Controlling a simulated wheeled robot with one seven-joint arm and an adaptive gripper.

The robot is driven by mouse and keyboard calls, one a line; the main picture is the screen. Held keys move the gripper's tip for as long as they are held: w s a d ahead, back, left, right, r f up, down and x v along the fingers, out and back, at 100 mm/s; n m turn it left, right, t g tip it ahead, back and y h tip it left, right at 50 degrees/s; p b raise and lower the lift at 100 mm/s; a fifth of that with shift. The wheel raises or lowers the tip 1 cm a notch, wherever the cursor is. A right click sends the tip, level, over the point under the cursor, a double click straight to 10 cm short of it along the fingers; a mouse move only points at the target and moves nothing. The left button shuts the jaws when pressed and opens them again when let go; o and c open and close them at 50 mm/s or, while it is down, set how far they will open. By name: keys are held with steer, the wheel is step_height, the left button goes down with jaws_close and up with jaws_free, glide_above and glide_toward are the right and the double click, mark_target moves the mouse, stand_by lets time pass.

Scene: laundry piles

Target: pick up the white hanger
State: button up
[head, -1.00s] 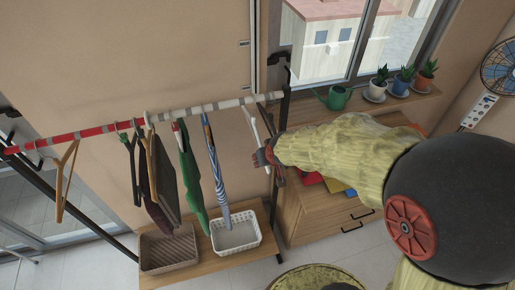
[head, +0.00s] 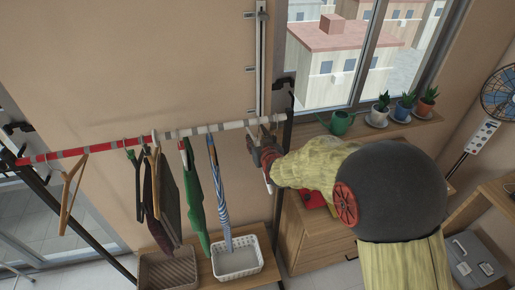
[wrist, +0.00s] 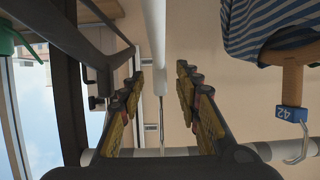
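The white hanger (wrist: 154,45) hangs by its thin metal hook from the rail (wrist: 160,153), near the rail's right end in the head view. In the wrist view my gripper (wrist: 160,103) has its two fingers apart, one on each side of the hanger near the hook's base. Gaps show between the hanger and both fingers. In the head view my gripper (head: 258,150) is just below the rail and hides most of the hanger; only a pale sliver shows under it.
A striped garment (wrist: 262,28) on a wooden hanger with a blue tag (wrist: 290,114) hangs beside my gripper. A green garment (head: 195,195) and dark ones hang further left. The rail's black post (head: 288,108) is close on the right. A white basket (head: 238,262) stands below.

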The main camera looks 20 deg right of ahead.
steer(key=shift+x, duration=2)
steer(key=shift+c, duration=0.4)
steer(key=c, duration=0.7)
jaws_close()
